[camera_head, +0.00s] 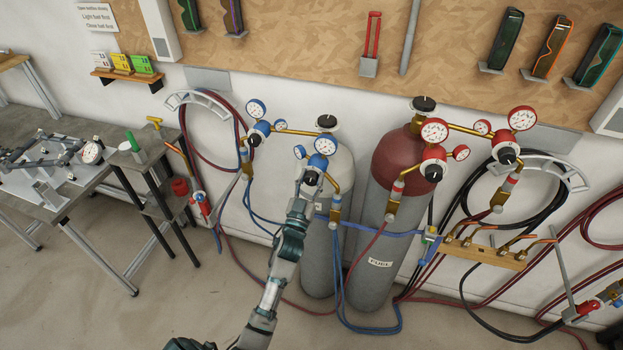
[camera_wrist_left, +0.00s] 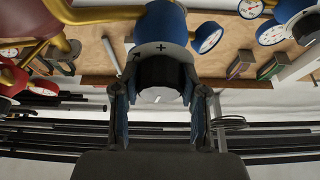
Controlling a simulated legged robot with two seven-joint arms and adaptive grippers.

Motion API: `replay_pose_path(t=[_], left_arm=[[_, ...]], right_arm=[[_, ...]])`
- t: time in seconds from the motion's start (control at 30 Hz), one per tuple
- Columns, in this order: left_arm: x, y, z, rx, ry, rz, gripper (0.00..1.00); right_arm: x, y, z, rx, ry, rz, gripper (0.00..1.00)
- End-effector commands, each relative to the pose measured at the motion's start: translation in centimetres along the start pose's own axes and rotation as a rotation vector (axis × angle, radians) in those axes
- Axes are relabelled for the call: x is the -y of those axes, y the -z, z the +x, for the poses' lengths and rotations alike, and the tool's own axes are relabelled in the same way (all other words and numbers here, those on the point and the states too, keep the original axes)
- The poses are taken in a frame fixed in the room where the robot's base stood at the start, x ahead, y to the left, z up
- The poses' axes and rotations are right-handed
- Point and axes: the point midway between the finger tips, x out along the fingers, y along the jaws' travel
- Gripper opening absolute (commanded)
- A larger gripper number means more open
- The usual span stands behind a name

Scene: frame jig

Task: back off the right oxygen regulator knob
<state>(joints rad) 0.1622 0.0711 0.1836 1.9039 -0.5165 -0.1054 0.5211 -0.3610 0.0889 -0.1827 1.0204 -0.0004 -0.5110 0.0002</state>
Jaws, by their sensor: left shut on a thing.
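The right oxygen regulator (camera_head: 319,161) is blue with white-faced gauges, beside the pale cylinder (camera_head: 340,168). Its black knob (camera_head: 311,178) faces me, partly covered by my left gripper (camera_head: 304,191). In the left wrist view the black knob (camera_wrist_left: 160,73) sits between the two fingers of the left gripper (camera_wrist_left: 159,98), which is shut on it. Behind the knob is a pale ring with a plus mark on the blue body (camera_wrist_left: 166,22). The left oxygen regulator (camera_head: 259,131) stands apart to the left, with its own black knob. My right gripper is not in view.
A red-topped fuel cylinder (camera_head: 395,165) with red regulators (camera_head: 434,155) stands close on the right. Blue hoses (camera_head: 345,290) hang around the cylinders. Floor in front is open.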

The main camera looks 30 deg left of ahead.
Motion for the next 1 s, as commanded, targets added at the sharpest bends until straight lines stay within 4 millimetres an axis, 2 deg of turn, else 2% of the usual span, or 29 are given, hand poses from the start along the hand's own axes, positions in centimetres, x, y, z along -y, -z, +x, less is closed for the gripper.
replay_pose_path(t=[0.03,0.07,0.13,0.43,0.57,1.0], left_arm=[[-0.1,0.2,0.1,-0.006,-0.002,-0.001,0.08],[-0.1,0.3,0.1,-0.006,-0.002,-0.001,0.5],[-0.1,0.2,0.1,-0.006,-0.002,-0.001,0.67],[-0.1,0.1,0.0,-0.003,-0.001,-0.001,0.68],[-0.1,-0.1,-0.9,0.0,-0.001,-0.002,0.68],[0.0,-0.2,-9.8,0.002,0.0,-0.003,0.68]], right_arm=[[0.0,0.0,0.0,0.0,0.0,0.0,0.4],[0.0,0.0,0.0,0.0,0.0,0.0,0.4],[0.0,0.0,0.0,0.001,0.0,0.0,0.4],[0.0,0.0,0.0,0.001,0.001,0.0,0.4],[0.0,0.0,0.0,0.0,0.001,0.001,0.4],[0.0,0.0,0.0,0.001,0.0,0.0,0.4]])
